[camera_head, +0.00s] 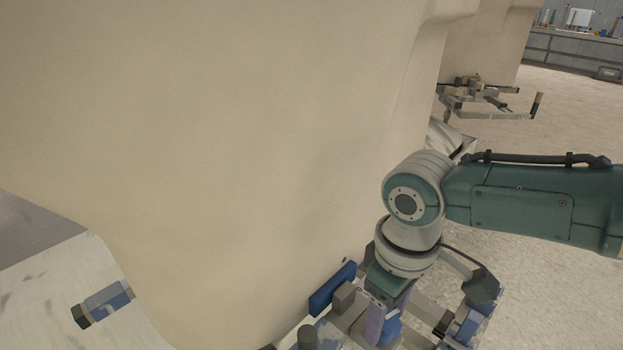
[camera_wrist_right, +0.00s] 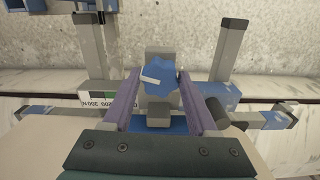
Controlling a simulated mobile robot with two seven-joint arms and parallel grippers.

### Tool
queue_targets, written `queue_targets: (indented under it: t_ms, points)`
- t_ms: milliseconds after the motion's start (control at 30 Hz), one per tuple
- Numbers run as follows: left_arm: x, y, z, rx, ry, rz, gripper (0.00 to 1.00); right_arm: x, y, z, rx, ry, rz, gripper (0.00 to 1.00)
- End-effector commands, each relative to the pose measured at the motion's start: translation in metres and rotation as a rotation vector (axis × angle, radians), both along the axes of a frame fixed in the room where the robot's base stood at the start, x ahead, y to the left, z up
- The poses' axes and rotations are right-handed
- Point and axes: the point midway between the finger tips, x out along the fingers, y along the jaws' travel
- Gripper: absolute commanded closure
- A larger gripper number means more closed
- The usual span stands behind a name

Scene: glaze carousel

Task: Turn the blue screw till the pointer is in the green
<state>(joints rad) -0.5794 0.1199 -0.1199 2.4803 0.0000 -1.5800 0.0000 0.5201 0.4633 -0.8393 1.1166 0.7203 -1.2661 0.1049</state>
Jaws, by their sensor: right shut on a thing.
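The blue screw (camera_wrist_right: 160,80), with a white mark on its head, is in the middle of the right wrist view. My right gripper (camera_wrist_right: 160,74) has its purple fingers on either side of the screw and is shut on it. In the head view my right gripper (camera_head: 383,322) points down at the fixture, and the screw (camera_head: 391,331) shows partly beside a finger. A white scale (camera_wrist_right: 100,102) with upside-down numbers and a small green zone lies left of the fingers, partly covered by them. I cannot make out the pointer. My left gripper is not in view.
A large beige body (camera_head: 250,150) fills much of the head view, close to my right arm. The fixture's grey posts (camera_wrist_right: 229,60) and blue-grey side arms (camera_wrist_right: 270,120) stand around the gripper. Another metal frame (camera_head: 485,98) stands farther back over the pale floor.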

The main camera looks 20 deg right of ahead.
Motion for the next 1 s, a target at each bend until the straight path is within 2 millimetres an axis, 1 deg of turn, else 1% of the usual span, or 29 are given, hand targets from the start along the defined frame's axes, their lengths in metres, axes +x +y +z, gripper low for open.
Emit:
queue_targets:
  t_ms: [33,133,633,667,900,1000]
  points:
    - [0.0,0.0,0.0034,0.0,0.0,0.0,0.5,0.0001,0.0012,0.0019,0.003,0.0,-0.015,0.97]
    - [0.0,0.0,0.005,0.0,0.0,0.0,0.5,0.0005,0.0012,0.0015,0.003,-0.001,-0.037,0.97]
    - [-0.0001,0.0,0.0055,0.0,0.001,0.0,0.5,0.0012,0.0008,0.0005,0.002,-0.004,-0.054,0.97]
    - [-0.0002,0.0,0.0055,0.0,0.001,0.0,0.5,0.0012,0.0008,0.0005,0.002,-0.004,-0.054,0.39]
    - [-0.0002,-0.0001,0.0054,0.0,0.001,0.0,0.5,0.0009,0.0005,0.0003,0.002,-0.003,-0.054,0.12]
    - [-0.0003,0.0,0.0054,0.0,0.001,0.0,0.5,0.0007,0.0004,0.0002,0.002,-0.002,-0.054,0.11]
